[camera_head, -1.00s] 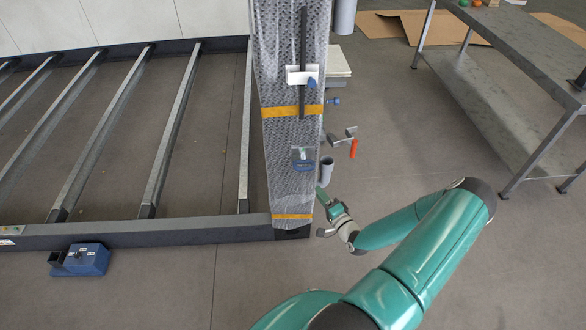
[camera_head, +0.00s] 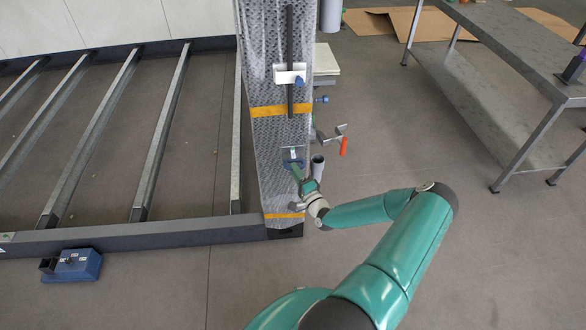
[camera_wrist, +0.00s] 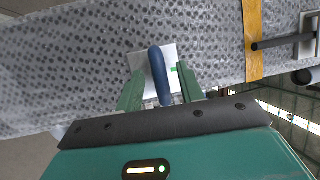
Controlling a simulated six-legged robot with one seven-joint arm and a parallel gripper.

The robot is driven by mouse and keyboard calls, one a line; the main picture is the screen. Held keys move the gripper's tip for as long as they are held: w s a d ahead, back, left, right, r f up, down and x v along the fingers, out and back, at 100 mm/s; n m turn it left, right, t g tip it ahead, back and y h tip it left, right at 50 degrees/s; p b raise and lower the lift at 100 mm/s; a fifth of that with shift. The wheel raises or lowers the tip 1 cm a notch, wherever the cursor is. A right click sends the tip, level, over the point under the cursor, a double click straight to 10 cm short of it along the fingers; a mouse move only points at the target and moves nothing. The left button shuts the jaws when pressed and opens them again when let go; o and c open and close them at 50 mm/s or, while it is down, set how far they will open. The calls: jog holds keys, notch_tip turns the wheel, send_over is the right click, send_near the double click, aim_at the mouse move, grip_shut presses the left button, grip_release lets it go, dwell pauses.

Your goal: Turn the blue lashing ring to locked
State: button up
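The blue lashing ring (camera_wrist: 157,70) is mounted on a pale plate (camera_wrist: 138,60) on the patterned silver post. In the wrist view it runs lengthwise between the two green fingers of my gripper (camera_wrist: 159,88). The fingers are apart, one on each side of the ring, and I see no clear contact. A small green mark shows on the plate beside the ring. In the head view the ring (camera_head: 291,163) is partly hidden by my gripper (camera_head: 299,174), which is at the post's lower front.
An orange-handled clamp (camera_head: 343,145) and a grey tube (camera_head: 317,166) stand out close right of the post (camera_head: 258,140). A metal table (camera_head: 500,55) is at right. A blue box (camera_head: 72,264) lies on the floor at left. The floor right of the post is open.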

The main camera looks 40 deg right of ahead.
jog(key=shift+x, duration=1.2)
jog(key=shift+c, duration=0.2)
grip_shut()
